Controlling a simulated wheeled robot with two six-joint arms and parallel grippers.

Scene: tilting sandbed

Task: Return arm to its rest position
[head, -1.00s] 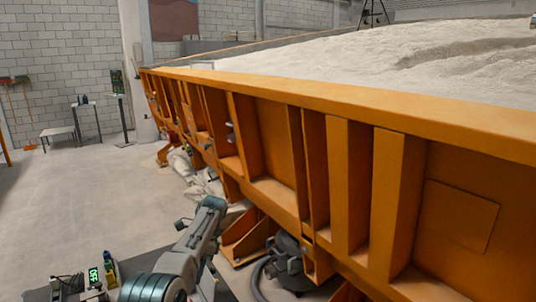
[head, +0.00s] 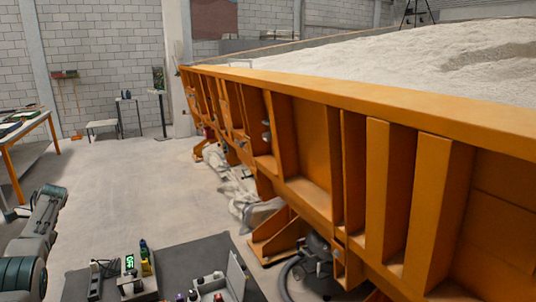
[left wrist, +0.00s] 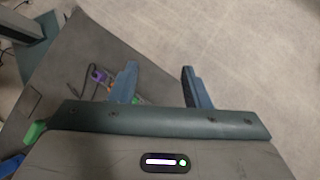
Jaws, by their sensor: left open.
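My left arm (head: 38,232) is at the left edge of the head view, beside my dark deck and apart from the orange sandbed wall. In the left wrist view my left gripper (left wrist: 160,82) is open, with two blue fingers apart and nothing between them. Pale floor and the edge of a dark surface show beyond the fingers. Whether the fingertips show in the head view is hard to tell. My right arm and gripper are in neither view.
The orange sandbed wall (head: 310,140) fills the right side, with pale sand (head: 420,60) above it. A table (head: 30,125) with an orange frame stands at the left. Stands (head: 160,105) are near the back wall. A dark deck (head: 205,258) with small devices lies below. Open floor (head: 130,180) lies between.

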